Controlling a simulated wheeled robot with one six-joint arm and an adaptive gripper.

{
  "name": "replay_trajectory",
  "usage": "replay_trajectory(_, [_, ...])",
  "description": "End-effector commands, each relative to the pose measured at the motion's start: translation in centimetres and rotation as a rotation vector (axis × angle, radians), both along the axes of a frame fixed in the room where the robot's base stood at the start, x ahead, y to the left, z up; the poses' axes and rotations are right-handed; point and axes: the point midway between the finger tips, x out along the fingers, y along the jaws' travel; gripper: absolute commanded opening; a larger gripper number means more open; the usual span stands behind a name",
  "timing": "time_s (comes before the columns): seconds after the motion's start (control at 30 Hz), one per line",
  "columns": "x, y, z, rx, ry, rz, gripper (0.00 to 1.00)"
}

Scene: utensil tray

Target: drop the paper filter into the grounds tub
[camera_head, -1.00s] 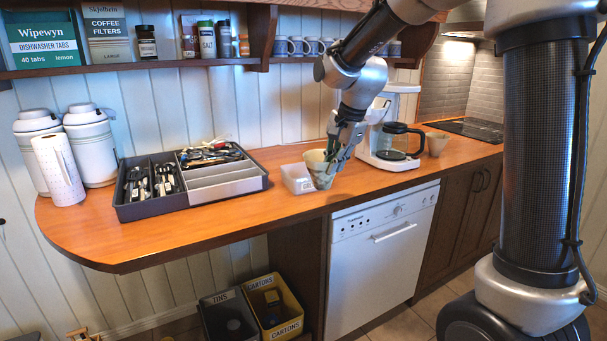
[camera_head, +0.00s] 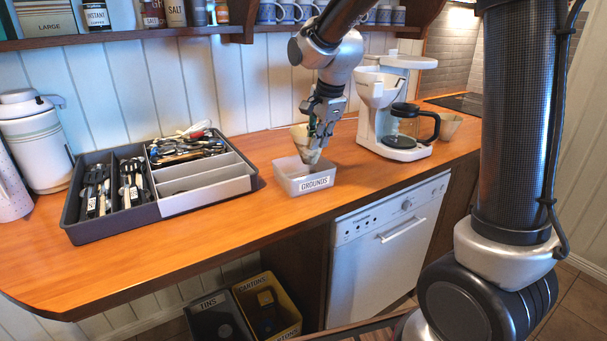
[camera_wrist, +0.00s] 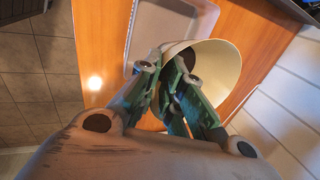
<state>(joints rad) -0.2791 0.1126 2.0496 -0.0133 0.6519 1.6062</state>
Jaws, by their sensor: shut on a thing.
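My gripper (camera_head: 317,140) is shut on the paper filter (camera_head: 303,146), a beige cone, at the counter's middle. In the head view the filter is over the grounds tub (camera_head: 317,183), a pale open box labelled GROUNDS, with its lower tip around rim height at the back right. I cannot tell whether it touches the tub. In the wrist view my gripper's green-lit fingers (camera_wrist: 178,92) pinch the wall of the filter (camera_wrist: 222,68), whose round mouth is open. The tub (camera_wrist: 160,38) shows beyond it, partly hidden by the filter.
A coffee maker (camera_head: 379,96) with a glass jug (camera_head: 405,128) stands right of the tub. Another tan cone-shaped vessel (camera_head: 447,127) is behind the jug. A utensil tray (camera_head: 125,226) lies to the left. The counter (camera_head: 240,222) is bare in front. A shelf with mugs hangs above.

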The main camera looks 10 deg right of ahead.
Motion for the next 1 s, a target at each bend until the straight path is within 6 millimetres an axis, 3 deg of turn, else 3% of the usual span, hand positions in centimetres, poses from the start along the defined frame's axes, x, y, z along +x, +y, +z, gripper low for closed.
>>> replay_trajectory(0.23, [0.0,0.0,-2.5,0.000,0.001,0.000,0.00])
replay_trajectory(0.6, [0.0,0.0,-3.1,0.000,0.000,0.001,0.00])
replay_trajectory(0.63, [0.0,0.0,-3.1,0.000,0.000,0.001,0.12])
replay_trajectory(0.77, [0.0,0.0,-3.0,0.000,0.000,0.001,0.34])
replay_trajectory(1.0, [0.0,0.0,-3.0,-0.001,0.001,0.001,0.34])
